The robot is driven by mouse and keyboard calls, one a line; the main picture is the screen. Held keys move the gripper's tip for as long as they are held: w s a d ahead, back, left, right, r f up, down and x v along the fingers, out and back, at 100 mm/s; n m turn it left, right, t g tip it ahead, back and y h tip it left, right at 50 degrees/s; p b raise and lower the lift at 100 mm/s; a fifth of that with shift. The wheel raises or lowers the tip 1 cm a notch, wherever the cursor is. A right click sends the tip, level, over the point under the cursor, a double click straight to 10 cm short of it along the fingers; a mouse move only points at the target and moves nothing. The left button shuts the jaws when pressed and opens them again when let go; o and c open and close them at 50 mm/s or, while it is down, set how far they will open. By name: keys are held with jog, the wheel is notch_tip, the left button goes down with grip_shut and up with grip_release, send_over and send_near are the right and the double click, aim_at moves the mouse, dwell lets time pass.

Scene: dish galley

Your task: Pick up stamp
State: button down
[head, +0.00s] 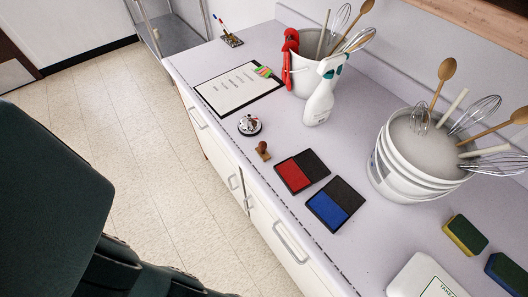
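A small stamp (263,151) with a reddish-brown handle stands on the light counter (226,115), close to its front edge. A red ink pad (293,175) and a blue ink pad (328,208), both with dark lids open, lie to its right. A round timer-like dial (249,125) sits just beyond the stamp to the upper left. Dark parts of my own arm fill the lower left. My gripper is not in view.
A large bucket with whisks (390,165) is at right. Sponges (466,234) and a white box (425,277) lie lower right. Counter around the stamp is mostly clear.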

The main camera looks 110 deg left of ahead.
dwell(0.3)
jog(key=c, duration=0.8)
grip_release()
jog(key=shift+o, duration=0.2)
